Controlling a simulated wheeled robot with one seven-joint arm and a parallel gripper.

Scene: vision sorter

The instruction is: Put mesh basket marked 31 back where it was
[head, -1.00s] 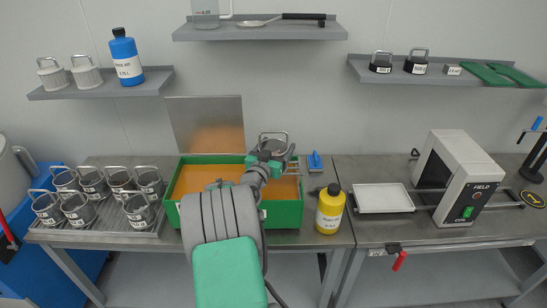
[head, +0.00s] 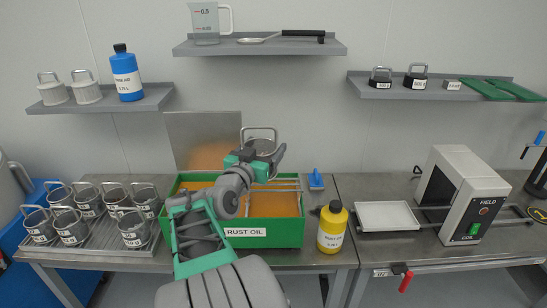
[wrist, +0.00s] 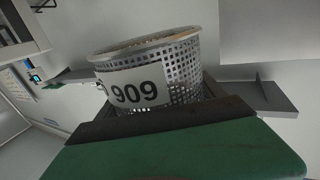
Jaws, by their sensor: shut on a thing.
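A grey mesh basket with a wire handle (head: 260,144) is held upright above the back of the green tub marked RUST OIL (head: 245,234). My gripper (head: 262,162) is shut on it. In the wrist view the basket (wrist: 185,75) sits between the jaws; the readable part of its label says 909, and I see no 31 there. Several similar mesh baskets (head: 134,230) stand on a ribbed drip tray (head: 100,246) at the left; their labels are too small to read.
A yellow bottle (head: 331,228) and a blue-handled brush (head: 316,180) are right of the tub. A metal splash plate (head: 200,135) stands behind it. A shelf (head: 260,49) hangs above. A white tray (head: 387,216) and a FIELD COIL unit (head: 465,195) are farther right.

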